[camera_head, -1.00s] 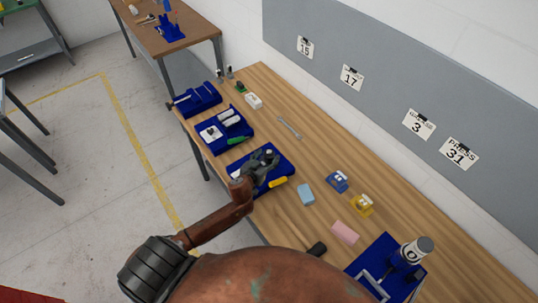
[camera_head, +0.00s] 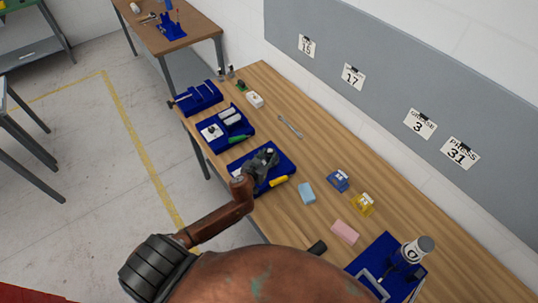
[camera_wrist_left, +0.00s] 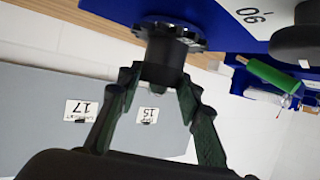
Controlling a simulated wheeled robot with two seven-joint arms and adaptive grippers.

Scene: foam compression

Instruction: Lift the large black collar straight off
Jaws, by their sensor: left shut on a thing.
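The large black collar (camera_wrist_left: 166,58) shows in the left wrist view as a dark cylinder with a wider, notched flange against a blue surface. My left gripper (camera_wrist_left: 160,82) is shut on its narrower part, with one finger on each side. In the head view my left gripper (camera_head: 265,158) is over the third blue tray (camera_head: 285,160) from the far end of the table. The gripper hides the collar there. I cannot tell whether the collar is seated or lifted clear. My right gripper is not in view.
A yellow-handled tool (camera_head: 278,182) lies by the tray's near edge. A blue tray (camera_head: 243,128) with white parts and a green-handled tool (camera_head: 238,139) stands beyond. Light blue (camera_head: 307,193) and pink (camera_head: 345,232) blocks lie to the right. A dark round part (camera_wrist_left: 297,42) shows in the wrist view.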

